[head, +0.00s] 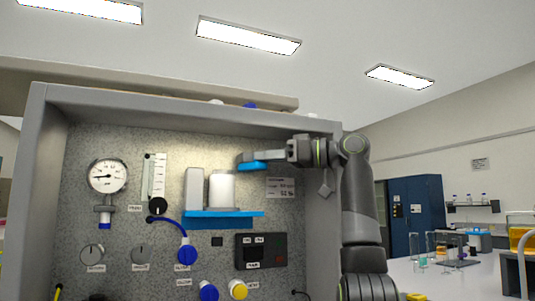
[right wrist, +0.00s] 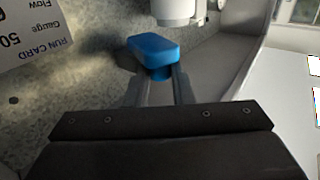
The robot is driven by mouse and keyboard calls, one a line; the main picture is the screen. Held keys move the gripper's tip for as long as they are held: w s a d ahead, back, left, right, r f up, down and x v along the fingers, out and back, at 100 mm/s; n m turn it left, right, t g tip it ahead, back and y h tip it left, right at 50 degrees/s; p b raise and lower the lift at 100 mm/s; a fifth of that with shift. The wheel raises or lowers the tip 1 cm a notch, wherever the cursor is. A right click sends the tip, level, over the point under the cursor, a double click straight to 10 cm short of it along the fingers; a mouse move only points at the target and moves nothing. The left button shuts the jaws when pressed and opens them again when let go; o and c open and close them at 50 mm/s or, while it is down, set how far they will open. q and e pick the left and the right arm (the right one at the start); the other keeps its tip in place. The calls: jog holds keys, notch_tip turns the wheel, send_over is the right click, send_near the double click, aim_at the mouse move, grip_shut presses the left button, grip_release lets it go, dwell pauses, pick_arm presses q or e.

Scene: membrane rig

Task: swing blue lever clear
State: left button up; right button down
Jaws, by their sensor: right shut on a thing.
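The blue lever (head: 252,167) is high on the speckled panel, above and right of the white cylinder (head: 221,190). My right gripper (head: 265,156) reaches it from the right and is shut on it. In the right wrist view, the lever's rounded blue handle (right wrist: 153,47) stands beyond my fingertips, with its narrower blue part between the two fingers (right wrist: 160,82). The white cylinder also shows near the top edge there (right wrist: 177,10). The lever's pivot is hidden. My left gripper is not in view.
A grey frame (head: 322,220) surrounds the panel. A gauge (head: 108,175), a flow tube (head: 154,176) and a blue hose (head: 172,223) are at left. A printed card (head: 281,188) hangs below my gripper.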

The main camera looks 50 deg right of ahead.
jog(key=shift+r, duration=0.1)
dwell(0.4)
jog(key=c, duration=1.3)
grip_release()
jog(key=shift+o, duration=0.2)
